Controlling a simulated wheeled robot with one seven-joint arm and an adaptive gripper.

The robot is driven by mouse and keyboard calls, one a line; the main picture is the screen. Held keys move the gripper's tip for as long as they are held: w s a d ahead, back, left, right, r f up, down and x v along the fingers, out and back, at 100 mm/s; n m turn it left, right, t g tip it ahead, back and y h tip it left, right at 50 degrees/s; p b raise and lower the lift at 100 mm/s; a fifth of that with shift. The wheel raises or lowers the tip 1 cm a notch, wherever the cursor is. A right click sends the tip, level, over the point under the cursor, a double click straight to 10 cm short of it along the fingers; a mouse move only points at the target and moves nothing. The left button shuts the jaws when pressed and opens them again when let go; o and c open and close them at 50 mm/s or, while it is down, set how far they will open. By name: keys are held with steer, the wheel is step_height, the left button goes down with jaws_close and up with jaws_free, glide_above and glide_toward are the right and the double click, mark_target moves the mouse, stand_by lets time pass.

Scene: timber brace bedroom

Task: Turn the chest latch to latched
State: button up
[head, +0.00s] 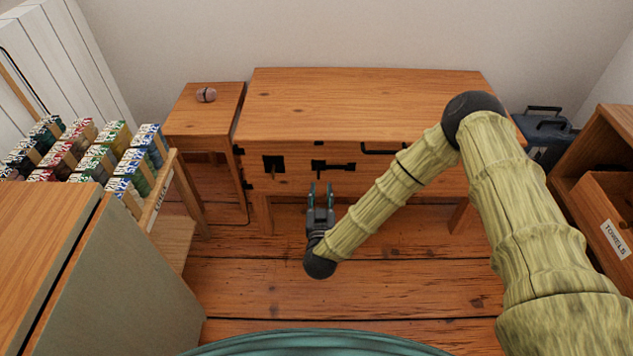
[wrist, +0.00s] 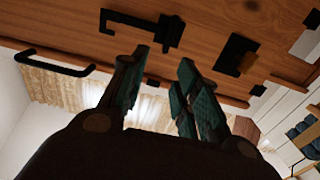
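The wooden chest (head: 365,95) stands against the wall. On its front is a black latch (head: 333,166), with its bar lying roughly horizontal toward the right. Left of it is a black plate (head: 273,165) with a small brown tab hanging down. In the wrist view the picture is turned over: the latch (wrist: 145,27) is at the top and the plate (wrist: 236,55) is to its right. I cannot tell from the labels which fitting latches the chest. My gripper (head: 321,188) is open and empty, just in front of and below the latch, not visibly touching it.
A black handle (head: 385,150) is on the chest front, right of the latch. A side table (head: 190,120) with a small item stands left. A rack of boxes (head: 160,195) and a cabinet (head: 110,280) are near left; a wooden unit (head: 600,150) is right. Floor before the chest is clear.

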mark_target(319, 168)
steer(key=w, duration=0.3)
steer(key=w+b, duration=0.1)
steer(key=w, duration=0.6)
steer(key=shift+w+a+b, duration=0.3)
steer(key=shift+a, duration=0.05)
jaws_close()
